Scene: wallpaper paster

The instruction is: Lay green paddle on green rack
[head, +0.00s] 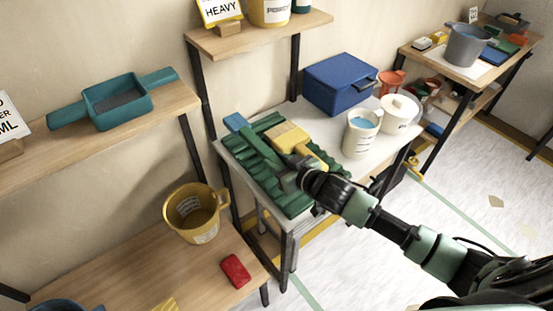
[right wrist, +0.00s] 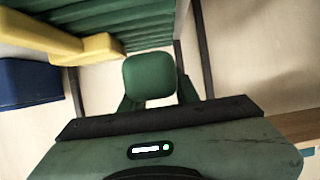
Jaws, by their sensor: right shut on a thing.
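The green rack (head: 292,205) is a ridged dark green stand on the white table. The green paddle (head: 265,160) is close in colour to the rack, so its outline is hard to separate there. My right gripper (head: 287,178) is shut on the paddle at the rack's near side. In the right wrist view, a rounded green part of the paddle (right wrist: 150,75) shows between the fingers, with the rack's slats (right wrist: 118,22) beyond it. I cannot tell whether the paddle touches the rack. My left gripper is not in view.
A yellow paddle (head: 290,138) and a blue piece (head: 235,122) lie on the rack. A wooden shelf (head: 205,265) with a yellow bucket (head: 195,213) is at left.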

